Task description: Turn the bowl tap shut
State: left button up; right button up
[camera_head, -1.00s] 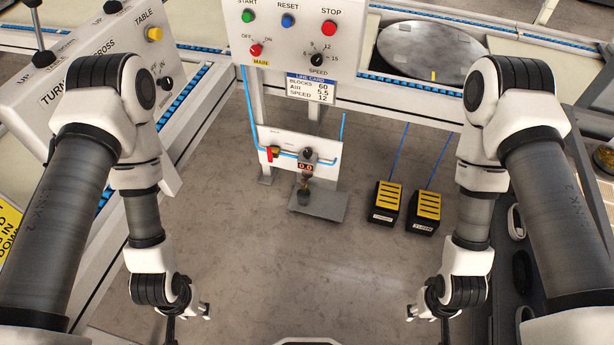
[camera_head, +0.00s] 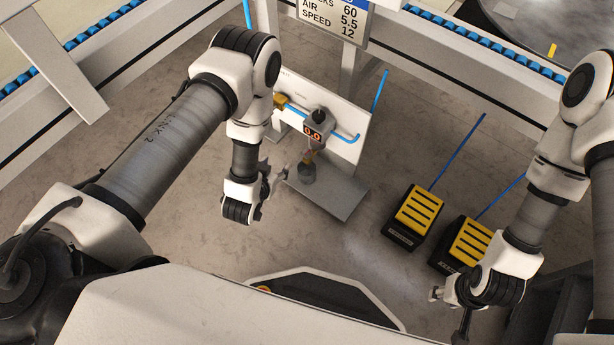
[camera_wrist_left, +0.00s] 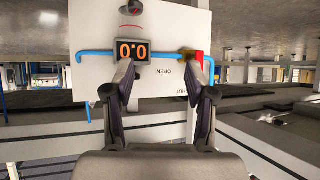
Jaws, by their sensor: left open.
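The air unit on the white panel (camera_head: 345,112) has a digital display reading 0.0 (camera_head: 313,132), also in the left wrist view (camera_wrist_left: 131,50). Below it in the head view hangs a small bowl (camera_head: 307,173) over a grey plate. The bowl's tap is too small to make out. My left gripper (camera_head: 279,178) is open and empty, just left of the bowl; no contact is clear. In the left wrist view its fingers (camera_wrist_left: 165,88) are apart before the panel, whose lettering appears upside down. My right gripper (camera_head: 448,306) appears open and empty, low at the right.
A red valve handle (camera_wrist_left: 199,62) sits beside OPEN and SHUT labels on the panel. A blue air line (camera_head: 345,137) runs along the panel. The grey plate (camera_head: 335,197) lies under the bowl. Two yellow-black pedals (camera_head: 420,212) stand on the floor to the right.

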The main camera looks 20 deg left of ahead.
aim_at(306, 157)
pick_arm(q)
jog(key=w+d+f+t+h+b, duration=0.1)
jog(key=w+d+f+t+b, duration=0.15)
jog(key=f+b, duration=0.45)
jog(key=w+d+f+t+b, duration=0.2)
jog(key=w+f+t+b, duration=0.15)
jog(key=f+b, duration=0.25)
jog(key=shift+t, duration=0.4)
jog(key=w+b, duration=0.2)
jog(key=w, duration=0.1)
jog(key=w+b, duration=0.3)
jog(key=shift+w+d, duration=0.2)
jog(key=shift+w, duration=0.4)
jog(key=shift+r, duration=0.15)
pick_arm(e)
notch_tip(306, 157, down, 22)
jog(key=w, duration=0.1)
jog(key=shift+f, duration=0.25)
pick_arm(q)
grip_shut()
pick_arm(e)
jog(key=shift+d, duration=0.1)
